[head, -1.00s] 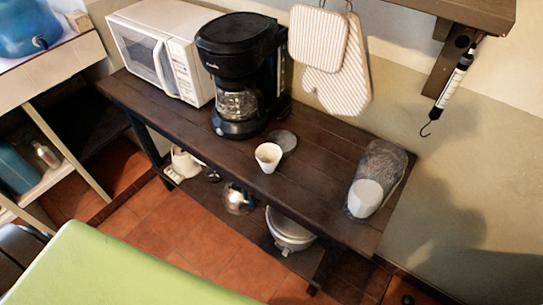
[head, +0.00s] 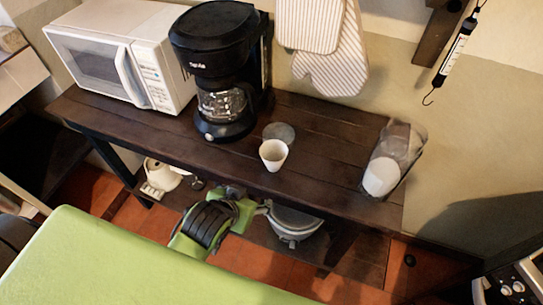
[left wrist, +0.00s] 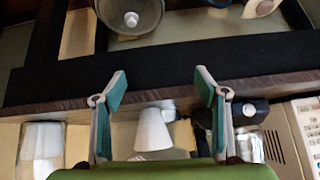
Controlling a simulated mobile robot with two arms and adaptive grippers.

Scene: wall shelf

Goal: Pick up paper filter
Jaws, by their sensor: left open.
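A white, cup-shaped piece that looks like the paper filter (head: 273,155) stands upright on the dark wooden shelf, right of the coffee maker. In the left wrist view it appears upside down (left wrist: 153,131), past the shelf's front edge and roughly between my finger lines. My left gripper (left wrist: 160,88) is open with nothing between its fingers. In the head view my green and black left arm (head: 208,222) is low, in front of the shelf's front edge. Its fingertips are hard to make out there. My right gripper is not in view.
A grey disc (head: 279,132) lies behind the filter. The coffee maker (head: 217,60) and microwave (head: 120,60) stand left; a clear bag with a white cup-like item (head: 381,176) lies right. A pot (head: 292,222) sits on the lower shelf. Mitts (head: 330,55) hang above.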

